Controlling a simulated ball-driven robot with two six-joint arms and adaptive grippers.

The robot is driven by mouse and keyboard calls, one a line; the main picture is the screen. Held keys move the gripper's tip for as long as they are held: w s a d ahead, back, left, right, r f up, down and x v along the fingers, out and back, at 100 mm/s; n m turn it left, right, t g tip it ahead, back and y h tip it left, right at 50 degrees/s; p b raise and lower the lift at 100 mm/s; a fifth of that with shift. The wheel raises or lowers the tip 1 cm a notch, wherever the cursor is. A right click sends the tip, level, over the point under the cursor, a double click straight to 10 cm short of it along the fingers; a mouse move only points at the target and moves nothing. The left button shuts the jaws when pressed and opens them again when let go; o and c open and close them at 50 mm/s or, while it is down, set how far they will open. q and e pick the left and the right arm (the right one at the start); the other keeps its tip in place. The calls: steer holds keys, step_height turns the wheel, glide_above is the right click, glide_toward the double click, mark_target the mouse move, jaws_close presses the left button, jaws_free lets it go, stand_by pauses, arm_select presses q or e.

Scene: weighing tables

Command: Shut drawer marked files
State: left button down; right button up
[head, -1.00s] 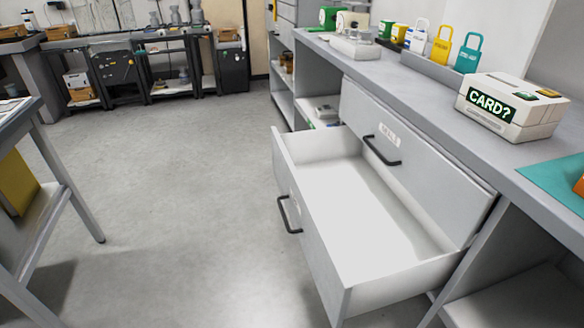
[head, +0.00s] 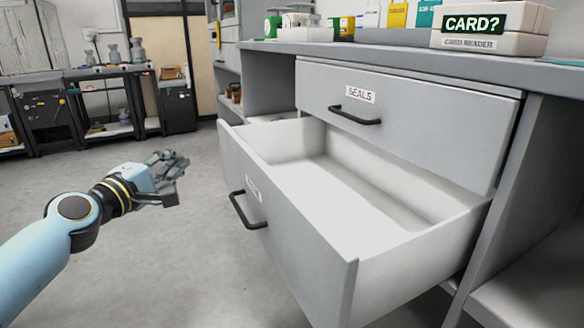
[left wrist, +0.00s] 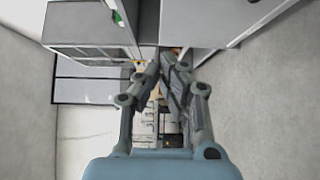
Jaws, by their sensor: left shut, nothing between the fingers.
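The lower drawer (head: 300,225) stands pulled well out from the grey counter unit, and its white inside is empty. Its front has a black bar handle (head: 241,210) and a label that I see at too steep an angle to read. Above it, the drawer marked SEALS (head: 400,118) is shut. My left gripper (head: 176,168) is in the air to the left of the open drawer's front, apart from it, shut and empty. The left wrist view also shows its fingers (left wrist: 165,82) together. My right gripper is not in view.
Open shelving lies right of the drawers. The floor (head: 150,270) left of the drawer is clear. Dark benches (head: 90,100) stand far back.

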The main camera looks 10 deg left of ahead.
arm_select(q)
steer(key=b, duration=0.2)
glide_toward(231, 135)
steer(key=w+a, duration=0.2)
steer(key=a, duration=0.1)
steer(key=w+d, duration=0.3)
steer(key=shift+d+f, duration=0.1)
steer(key=shift+d, duration=0.2)
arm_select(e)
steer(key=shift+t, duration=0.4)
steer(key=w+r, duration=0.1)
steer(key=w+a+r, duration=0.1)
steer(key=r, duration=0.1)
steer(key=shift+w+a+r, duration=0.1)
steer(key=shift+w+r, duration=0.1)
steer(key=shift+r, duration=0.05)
arm_select(q)
steer(key=shift+w+d, duration=0.1)
